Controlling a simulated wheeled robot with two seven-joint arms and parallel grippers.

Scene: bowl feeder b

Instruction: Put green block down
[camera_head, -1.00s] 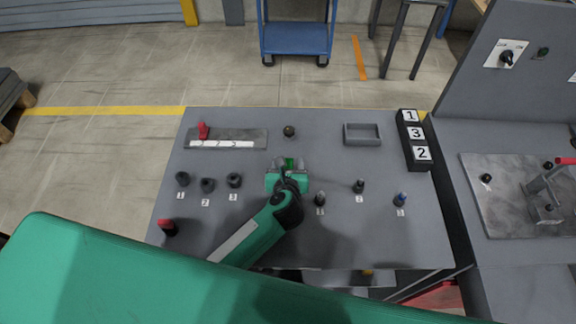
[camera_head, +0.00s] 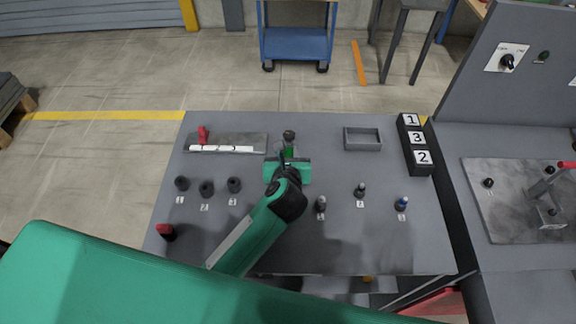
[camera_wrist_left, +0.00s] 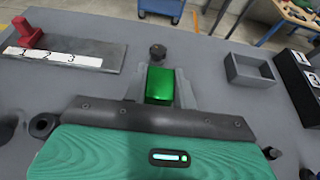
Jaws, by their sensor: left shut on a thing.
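The green block (camera_wrist_left: 159,86) is between the fingers of my left gripper (camera_wrist_left: 160,92) in the left wrist view. In the head view the left gripper (camera_head: 288,155) is shut on the green block (camera_head: 289,152) over the back middle of the grey table (camera_head: 330,235). A dark round knob (camera_head: 289,134) stands just beyond the block; it also shows in the left wrist view (camera_wrist_left: 157,50). I cannot tell whether the block touches the table. My right gripper is not in view.
A plate with a red handle (camera_head: 202,134) and numbered strip lies at the back left. A shallow grey tray (camera_head: 362,139) and a block of numbers 1, 3, 2 (camera_head: 416,138) are at the right. Dark sockets (camera_head: 206,187) and small pegs (camera_head: 360,189) stand in front.

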